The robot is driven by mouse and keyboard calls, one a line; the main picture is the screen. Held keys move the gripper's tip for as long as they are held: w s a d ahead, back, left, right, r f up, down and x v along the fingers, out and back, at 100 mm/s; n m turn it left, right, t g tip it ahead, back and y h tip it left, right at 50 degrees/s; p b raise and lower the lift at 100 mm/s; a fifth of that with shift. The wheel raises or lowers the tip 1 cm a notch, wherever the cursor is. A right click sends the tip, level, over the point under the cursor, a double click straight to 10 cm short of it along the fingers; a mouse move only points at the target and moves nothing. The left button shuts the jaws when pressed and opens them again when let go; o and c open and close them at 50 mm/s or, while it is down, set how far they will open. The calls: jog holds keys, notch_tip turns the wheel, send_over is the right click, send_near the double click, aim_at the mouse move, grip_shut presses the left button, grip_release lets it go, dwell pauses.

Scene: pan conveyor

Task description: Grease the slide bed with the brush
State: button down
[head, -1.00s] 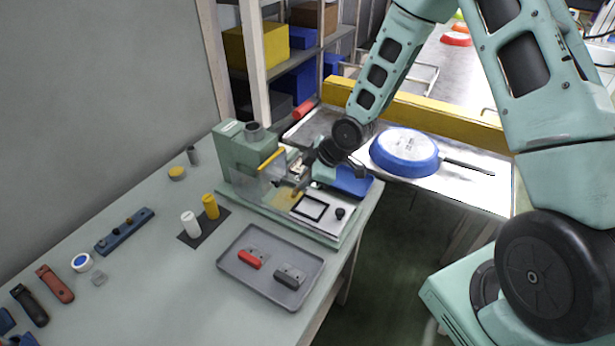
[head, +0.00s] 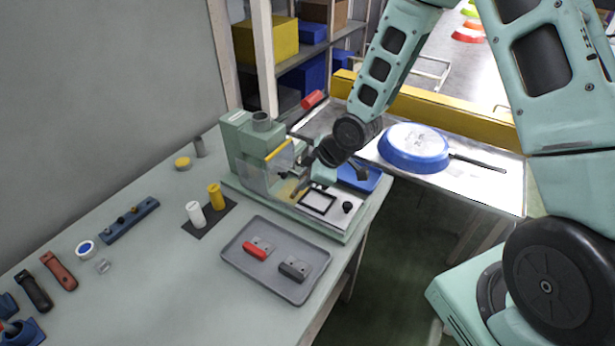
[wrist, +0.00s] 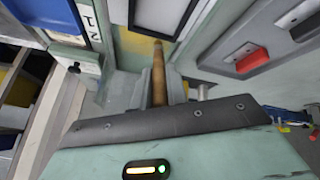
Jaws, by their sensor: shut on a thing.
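The green slide machine (head: 249,140) stands at the back right of the table. Its clear guard (head: 279,171) is at the left of the slide bed, which shows a yellowish patch (head: 285,189). A white plate with a black square frame (head: 318,201) lies to the right; the frame also shows in the wrist view (wrist: 163,14). My gripper (head: 304,178) is low over the bed, beside the guard. In the wrist view my gripper (wrist: 160,92) is shut on the brush's wooden handle (wrist: 158,74). The bristles are not clearly seen, so contact with the bed cannot be told.
A grey tray (head: 236,252) with a red and a dark block is in front of the machine. White and yellow bottles (head: 215,197) stand left of it. A blue pan (head: 414,147) lies on the counter behind right. The table's front left middle is clear.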

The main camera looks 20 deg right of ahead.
jog(key=shift+s+a, duration=0.4)
jog(key=shift+a, duration=0.1)
jog(key=shift+w+d, duration=0.55)
jog(key=shift+d, duration=0.15)
jog(key=shift+d+p, duration=0.1)
jog(key=shift+p, duration=0.2)
jog(key=shift+w+d+p, duration=0.7)
jog(key=shift+w+d, duration=0.05)
jog(key=shift+d, duration=0.25)
jog(key=shift+w+d+p, duration=0.7)
jog(key=shift+d, duration=0.25)
jog(key=shift+s+a+f+b, duration=0.1)
jog(key=shift+a+b, duration=0.2)
jog(key=shift+a, duration=0.1)
jog(key=shift+s+a+f+b, duration=0.1)
jog(key=shift+a+b, duration=0.15)
jog(key=shift+a, duration=0.1)
jog(key=shift+s+a+r+b, duration=0.15)
jog(key=shift+a+b, duration=0.1)
jog(key=shift+a, duration=0.3)
jog(key=shift+s+a+r+b, duration=0.1)
jog(key=shift+s+a+b, duration=0.1)
jog(key=shift+a, duration=0.3)
jog(key=shift+a, duration=0.1)
jog(key=shift+s+a+b, duration=0.15)
jog(key=shift+a+b, duration=0.3)
jog(key=shift+a, duration=0.35)
